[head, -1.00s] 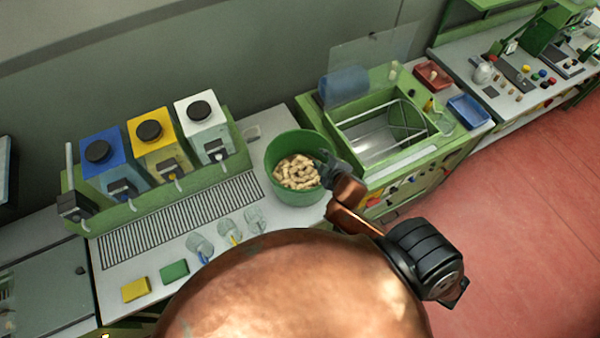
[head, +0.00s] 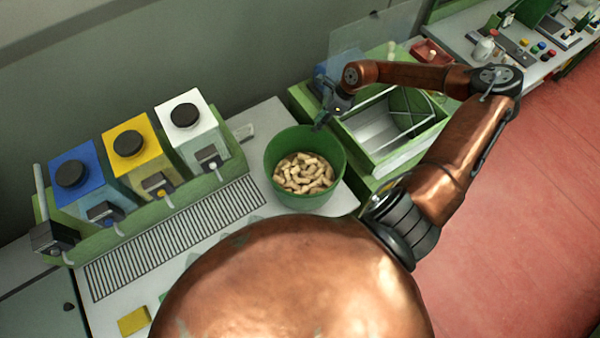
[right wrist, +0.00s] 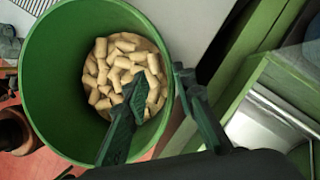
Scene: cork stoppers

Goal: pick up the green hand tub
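The green hand tub (head: 305,193) stands upright on the pale worktop, holding many cork stoppers (head: 303,172). It fills much of the right wrist view (right wrist: 52,95). My right gripper (head: 322,117) is at the tub's back right rim. In the right wrist view its fingers (right wrist: 160,82) are apart, one over the tub's inside and the other by the outside of the wall, with the rim between them. I see no firm grip on the wall. My left gripper is not in view.
A green-framed basin (head: 375,130) with a clear panel (head: 372,38) stands close right of the tub. Blue, yellow (head: 137,150) and white dispensers stand left, behind a slotted drain (head: 175,240). A yellow pad (head: 134,320) lies at the front.

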